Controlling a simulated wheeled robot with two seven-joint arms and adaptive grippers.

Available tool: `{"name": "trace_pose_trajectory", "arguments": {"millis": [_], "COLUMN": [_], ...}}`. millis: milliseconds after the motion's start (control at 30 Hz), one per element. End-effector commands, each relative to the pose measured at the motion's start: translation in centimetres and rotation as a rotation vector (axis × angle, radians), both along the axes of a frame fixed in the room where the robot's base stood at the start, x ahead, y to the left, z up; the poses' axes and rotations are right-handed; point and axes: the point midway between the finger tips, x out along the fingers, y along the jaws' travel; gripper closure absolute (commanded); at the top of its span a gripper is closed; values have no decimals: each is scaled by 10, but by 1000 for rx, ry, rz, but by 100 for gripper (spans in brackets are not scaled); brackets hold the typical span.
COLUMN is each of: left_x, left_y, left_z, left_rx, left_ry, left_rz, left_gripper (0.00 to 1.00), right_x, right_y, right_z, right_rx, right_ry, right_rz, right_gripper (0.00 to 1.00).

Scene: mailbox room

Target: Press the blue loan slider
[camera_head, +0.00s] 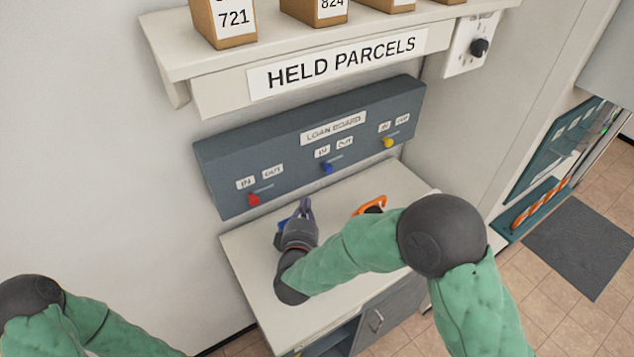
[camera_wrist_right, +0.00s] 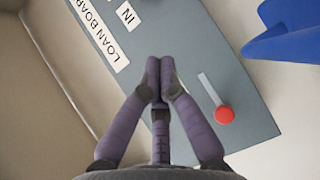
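The grey loan board (camera_head: 225,165) is on the wall, with red, blue and yellow slider knobs. The blue slider (camera_head: 327,168) is the middle one, under its IN label. I cannot make it out in the wrist view. My right gripper (camera_head: 306,205) is above the counter, below and left of the blue slider and apart from it. In the wrist view its fingers (camera_wrist_right: 160,68) are together, with nothing visible between them, and the board (camera_wrist_right: 245,85) lies beyond. My left gripper is out of view; only my left arm shows at lower left.
The red slider (camera_head: 254,199) is left of the blue one and shows in the wrist view (camera_wrist_right: 224,114). The yellow slider (camera_head: 389,143) is at right. A blue object (camera_wrist_right: 287,30) and an orange object (camera_head: 371,204) are near the counter (camera_head: 250,255). The parcel shelf (camera_head: 215,95) overhangs the board.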

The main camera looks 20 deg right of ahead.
Motion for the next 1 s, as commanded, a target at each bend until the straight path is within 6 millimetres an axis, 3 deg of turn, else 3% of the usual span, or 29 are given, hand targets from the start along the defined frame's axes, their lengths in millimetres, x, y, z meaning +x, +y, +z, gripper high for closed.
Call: {"name": "trace_pose_trajectory", "arguments": {"millis": [233, 633, 800, 1000], "left_x": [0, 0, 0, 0], "left_y": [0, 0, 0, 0], "left_z": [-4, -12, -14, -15], "left_rx": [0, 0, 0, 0], "left_ry": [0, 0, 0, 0], "left_rz": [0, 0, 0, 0], "left_gripper": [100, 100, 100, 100], "right_x": [23, 88, 94, 98], "right_y": [-14, -48, -71, -83], "right_z": [-4, -12, -16, -17], "right_rx": [0, -1, 0, 0], "right_ry": [1, 1, 1, 0], "right_rz": [-5, -3, -4, -1], "right_gripper": [100, 100, 100, 100]}}
